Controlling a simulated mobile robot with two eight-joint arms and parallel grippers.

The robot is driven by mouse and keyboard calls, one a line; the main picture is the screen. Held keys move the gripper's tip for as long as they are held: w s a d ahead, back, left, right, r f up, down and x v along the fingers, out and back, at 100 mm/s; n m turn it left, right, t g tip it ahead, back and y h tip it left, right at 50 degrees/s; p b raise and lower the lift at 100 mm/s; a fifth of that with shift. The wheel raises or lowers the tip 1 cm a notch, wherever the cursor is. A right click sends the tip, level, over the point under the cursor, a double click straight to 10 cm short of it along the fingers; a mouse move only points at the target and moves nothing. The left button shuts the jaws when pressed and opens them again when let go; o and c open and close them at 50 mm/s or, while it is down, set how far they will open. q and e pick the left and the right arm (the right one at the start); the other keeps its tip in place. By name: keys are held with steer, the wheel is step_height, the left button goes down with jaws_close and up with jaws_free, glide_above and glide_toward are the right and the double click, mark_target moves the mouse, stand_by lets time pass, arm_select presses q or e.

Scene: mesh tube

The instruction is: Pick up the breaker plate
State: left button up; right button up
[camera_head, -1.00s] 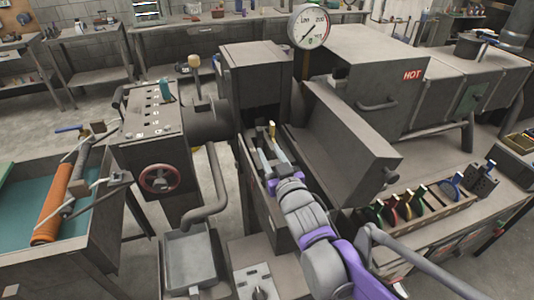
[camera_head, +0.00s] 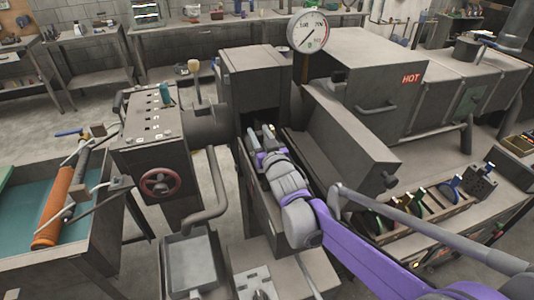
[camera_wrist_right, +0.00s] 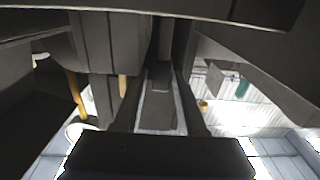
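My right gripper (camera_head: 262,133) reaches from the lower right into the narrow housing (camera_head: 246,178) below the tall grey block. Its two grey fingers look apart at the dark opening. In the right wrist view two dark finger-like bars (camera_wrist_right: 159,100) stand apart, with a grey piece between them; I cannot tell whether they touch it. I cannot clearly make out the breaker plate; it may be hidden by the gripper or inside the housing. My left gripper is not in view.
The slanted grey lid (camera_head: 340,145) stands close to the right of my arm. A wooden rack (camera_head: 465,208) with several coloured handled pieces is at the right. A pressure gauge (camera_head: 307,31) rises behind. The box with a red handwheel (camera_head: 160,183) stands left.

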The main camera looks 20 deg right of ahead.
steer(key=shift+w, duration=0.15)
jaws_close()
steer(key=shift+r, duration=0.1)
stand_by(1.3)
